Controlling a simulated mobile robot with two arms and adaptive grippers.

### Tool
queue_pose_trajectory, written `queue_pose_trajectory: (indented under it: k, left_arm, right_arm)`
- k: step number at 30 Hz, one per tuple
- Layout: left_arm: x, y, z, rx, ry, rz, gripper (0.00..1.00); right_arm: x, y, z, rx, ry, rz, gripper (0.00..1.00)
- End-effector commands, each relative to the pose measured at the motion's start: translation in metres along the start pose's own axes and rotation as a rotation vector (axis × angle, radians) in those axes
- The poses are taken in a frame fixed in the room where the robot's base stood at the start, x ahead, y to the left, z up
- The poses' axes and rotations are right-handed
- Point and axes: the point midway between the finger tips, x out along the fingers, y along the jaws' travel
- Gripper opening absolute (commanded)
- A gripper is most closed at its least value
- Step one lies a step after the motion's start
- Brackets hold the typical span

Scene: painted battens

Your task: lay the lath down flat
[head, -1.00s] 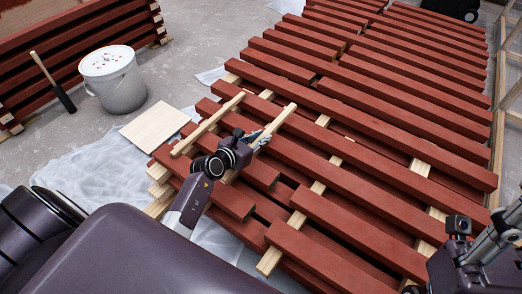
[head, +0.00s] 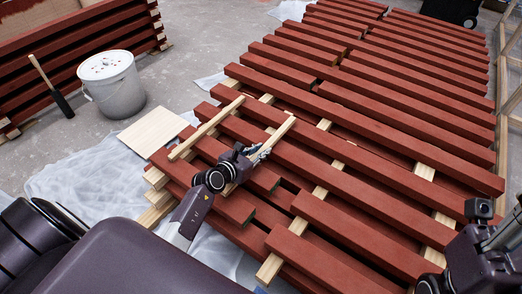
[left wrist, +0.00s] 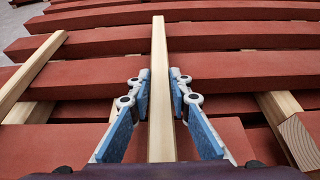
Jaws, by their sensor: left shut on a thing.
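The lath (head: 280,132) is a long, pale, bare-wood strip above the red battens (head: 375,140). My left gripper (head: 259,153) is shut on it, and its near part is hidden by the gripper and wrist. In the left wrist view the lath (left wrist: 159,60) runs straight ahead between the blue-padded fingers of the left gripper (left wrist: 158,90). I cannot tell whether its far end touches the battens. My right gripper (head: 432,284) shows only in part at the lower right edge, and its jaws cannot be made out.
Another pale strip (head: 207,128) lies across the battens left of the lath; it also shows in the left wrist view (left wrist: 33,75). A white bucket (head: 112,92), a pale board (head: 153,134) and plastic sheeting (head: 95,182) are on the floor to the left. Pale cross strips show between battens.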

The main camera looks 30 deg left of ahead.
Motion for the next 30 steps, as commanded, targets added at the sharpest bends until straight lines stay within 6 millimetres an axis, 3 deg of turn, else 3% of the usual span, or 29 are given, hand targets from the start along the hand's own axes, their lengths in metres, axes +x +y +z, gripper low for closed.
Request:
queue_pose_trajectory:
  k: [7, 8, 12, 20, 25, 30]
  left_arm:
    - [0.002, 0.000, -0.004, -0.001, -0.001, 0.000, 0.00]
    - [0.002, 0.000, -0.004, -0.001, 0.000, -0.001, 0.21]
    - [0.002, 0.000, -0.004, -0.001, 0.000, -0.001, 0.36]
    - [0.002, 0.000, -0.004, -0.001, 0.000, -0.001, 0.36]
    - [-0.004, -0.001, 0.012, -0.001, -0.001, -0.001, 0.36]
    - [-0.041, -0.001, 0.010, 0.001, 0.005, -0.001, 0.36]
  right_arm:
    - [0.000, 0.000, 0.001, 0.000, 0.002, -0.002, 0.36]
    - [0.001, 0.000, 0.001, 0.000, 0.003, -0.002, 0.36]
    - [0.001, 0.000, 0.000, 0.000, 0.006, -0.001, 0.36]
    - [0.003, 0.000, -0.001, -0.001, 0.010, -0.001, 0.36]
    - [0.010, 0.000, -0.004, -0.001, 0.016, 0.000, 0.36]
    - [-0.004, 0.002, -0.002, 0.007, -0.064, 0.025, 0.36]
